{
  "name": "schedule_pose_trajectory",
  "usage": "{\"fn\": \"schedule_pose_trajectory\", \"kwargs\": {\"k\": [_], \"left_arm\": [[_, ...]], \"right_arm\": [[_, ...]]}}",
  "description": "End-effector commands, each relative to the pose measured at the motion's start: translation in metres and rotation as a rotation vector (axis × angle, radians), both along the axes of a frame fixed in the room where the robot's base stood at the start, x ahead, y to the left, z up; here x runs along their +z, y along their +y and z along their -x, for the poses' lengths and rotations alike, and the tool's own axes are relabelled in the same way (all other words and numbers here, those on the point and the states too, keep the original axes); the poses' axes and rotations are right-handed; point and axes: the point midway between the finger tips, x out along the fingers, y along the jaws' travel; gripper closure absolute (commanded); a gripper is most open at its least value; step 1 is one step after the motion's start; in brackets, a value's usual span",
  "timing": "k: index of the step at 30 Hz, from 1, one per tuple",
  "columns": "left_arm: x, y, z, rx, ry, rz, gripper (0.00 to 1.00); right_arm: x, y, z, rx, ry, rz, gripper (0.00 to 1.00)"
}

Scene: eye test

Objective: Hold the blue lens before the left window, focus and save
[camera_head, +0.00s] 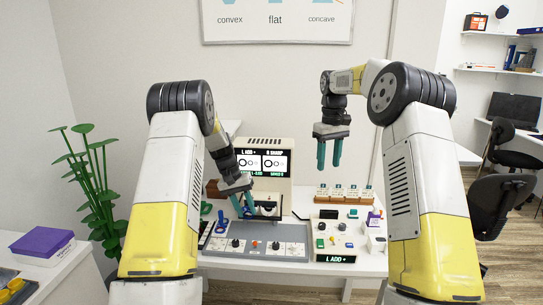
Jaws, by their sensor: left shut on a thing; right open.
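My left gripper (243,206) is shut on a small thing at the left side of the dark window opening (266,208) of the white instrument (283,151). I take this thing for the blue lens; the fingers mostly hide it. Whether it sits squarely before the left window, I cannot tell. The instrument's screen (263,162) reads "L ADD +" and "R SHARP", each above ring pictures. My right gripper (329,154) is open and empty, pointing down in the air above the right side of the table.
A grey panel with knobs (258,240) lies in front of the instrument. A wooden rack with several small labelled items (343,194) is behind the control box. A purple-topped white piece (374,218) is at its right. A plant (95,190) stands left.

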Motion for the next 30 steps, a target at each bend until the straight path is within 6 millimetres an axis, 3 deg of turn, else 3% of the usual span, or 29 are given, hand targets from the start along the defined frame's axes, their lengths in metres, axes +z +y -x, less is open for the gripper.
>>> {"fn": "schedule_pose_trajectory", "kwargs": {"k": [23,26,30], "left_arm": [[0.000,0.000,0.000,0.000,0.000,0.000,1.00],[0.000,0.000,0.000,0.000,0.000,0.000,1.00],[0.000,0.000,0.000,0.000,0.000,0.000,1.00]], "right_arm": [[0.000,0.000,0.000,0.000,0.000,0.000,0.53],[-0.010,0.001,0.000,0.000,0.003,0.001,0.53],[-0.050,0.003,-0.002,0.000,0.008,0.001,0.53]]}}
